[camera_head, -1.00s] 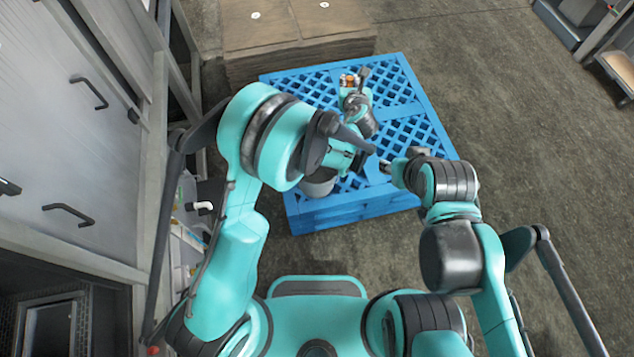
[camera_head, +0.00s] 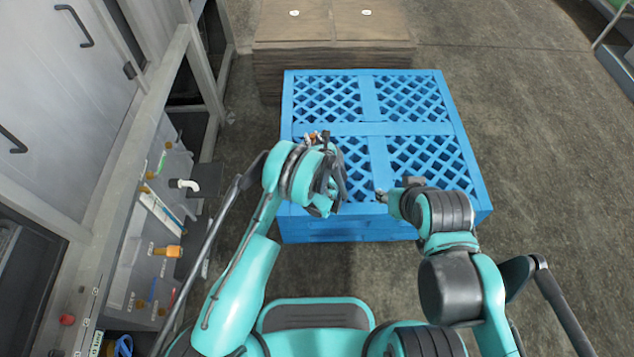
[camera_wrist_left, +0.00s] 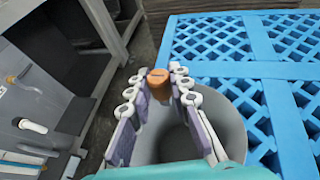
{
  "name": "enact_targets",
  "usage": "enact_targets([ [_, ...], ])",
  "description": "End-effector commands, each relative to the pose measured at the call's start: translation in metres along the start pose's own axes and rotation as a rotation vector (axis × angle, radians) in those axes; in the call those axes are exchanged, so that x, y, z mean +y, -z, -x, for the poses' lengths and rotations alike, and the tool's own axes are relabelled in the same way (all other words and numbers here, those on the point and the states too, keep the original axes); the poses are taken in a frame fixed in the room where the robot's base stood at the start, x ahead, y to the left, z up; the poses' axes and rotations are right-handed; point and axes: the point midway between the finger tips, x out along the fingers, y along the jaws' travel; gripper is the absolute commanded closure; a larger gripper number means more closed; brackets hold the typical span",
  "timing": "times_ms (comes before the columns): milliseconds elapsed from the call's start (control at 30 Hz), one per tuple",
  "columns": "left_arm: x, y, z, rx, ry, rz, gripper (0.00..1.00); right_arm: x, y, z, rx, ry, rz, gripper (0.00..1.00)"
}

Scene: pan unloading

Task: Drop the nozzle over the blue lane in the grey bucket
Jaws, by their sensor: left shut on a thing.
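The orange nozzle (camera_wrist_left: 159,84) is held between the two fingers of my left gripper (camera_wrist_left: 158,92), which is shut on it. In the head view the left gripper (camera_head: 318,137) is over the left part of the blue pallet, and the nozzle shows only as a small orange spot. In the left wrist view a grey bucket (camera_wrist_left: 229,116) with a round open mouth lies below and behind the fingers. No blue lane can be made out in its visible interior. My right gripper (camera_head: 381,195) is over the pallet's front, its jaws too small to read.
The blue pallet (camera_head: 425,128) has a bare lattice top at back and right. Stacked brown boards (camera_head: 330,30) stand behind it. At left, a grey panel (camera_head: 140,250) carries a white elbow pipe (camera_head: 185,185) and an orange fitting (camera_head: 168,251). Open floor lies right.

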Motion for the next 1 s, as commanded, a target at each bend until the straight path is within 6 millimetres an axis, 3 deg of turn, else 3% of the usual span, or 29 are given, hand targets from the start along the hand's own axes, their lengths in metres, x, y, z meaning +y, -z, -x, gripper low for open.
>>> enact_targets([
  [600,0.001,0.054,-0.022,0.000,-0.002,0.000,1.00,0.000,-0.015,-0.021,0.000,0.000,0.000,0.60],
  [933,0.001,0.057,-0.024,0.000,-0.002,0.000,1.00,0.000,-0.015,-0.021,0.000,0.000,0.000,0.60],
  [967,0.001,0.057,-0.024,0.000,-0.002,0.000,0.73,0.000,-0.015,-0.021,0.000,0.000,0.000,0.60],
  [1000,0.001,0.057,-0.024,0.000,-0.002,0.000,0.63,0.000,-0.015,-0.021,0.000,0.000,0.000,0.60],
])
